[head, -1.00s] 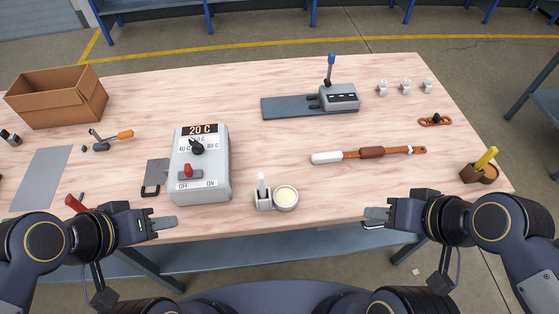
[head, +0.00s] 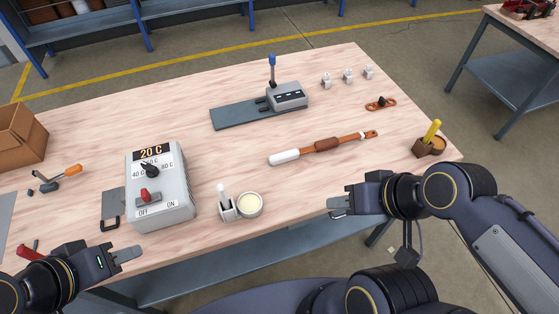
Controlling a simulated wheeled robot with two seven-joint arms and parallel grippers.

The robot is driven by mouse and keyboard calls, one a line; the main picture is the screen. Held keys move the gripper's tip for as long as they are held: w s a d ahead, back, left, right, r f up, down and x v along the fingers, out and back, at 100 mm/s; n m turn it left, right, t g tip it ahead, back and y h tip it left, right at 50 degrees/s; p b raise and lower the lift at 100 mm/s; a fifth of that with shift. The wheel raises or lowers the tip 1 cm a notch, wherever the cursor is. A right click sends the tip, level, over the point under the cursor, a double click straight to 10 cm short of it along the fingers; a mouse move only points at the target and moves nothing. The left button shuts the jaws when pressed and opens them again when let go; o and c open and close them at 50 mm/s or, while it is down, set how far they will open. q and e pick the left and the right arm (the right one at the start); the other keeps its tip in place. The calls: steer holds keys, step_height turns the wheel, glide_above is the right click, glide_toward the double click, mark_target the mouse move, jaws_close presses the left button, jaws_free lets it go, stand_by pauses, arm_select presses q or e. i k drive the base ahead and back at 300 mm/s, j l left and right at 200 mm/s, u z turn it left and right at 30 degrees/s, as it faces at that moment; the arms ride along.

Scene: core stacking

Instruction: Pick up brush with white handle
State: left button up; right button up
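A small upright white handle (head: 222,193), which looks like the brush with white handle, stands in a small pale holder (head: 228,212) near the table's front edge. The holder hides its lower end. A round jar with cream-coloured contents (head: 249,204) sits against the holder's right side. My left gripper (head: 132,255) is left of and nearer than the holder, below the control box, with nothing seen in it. My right gripper (head: 334,206) is to the right of the jar by the front edge, apart from everything and holding nothing visible. The finger gaps are not clear.
A grey control box (head: 175,212) stands left of the holder. A long brown tool with a white end (head: 285,157) lies behind and right. A brown holder with a yellow handle (head: 432,132) is at the right edge. Clear tabletop lies between holder and brown tool.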

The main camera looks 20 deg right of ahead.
mark_target(221, 187)
steer(key=l+u, duration=0.15)
steer(key=l, duration=0.55)
steer(key=l+u, duration=0.15)
steer(key=l, duration=0.6)
steer(key=k+j, duration=0.05)
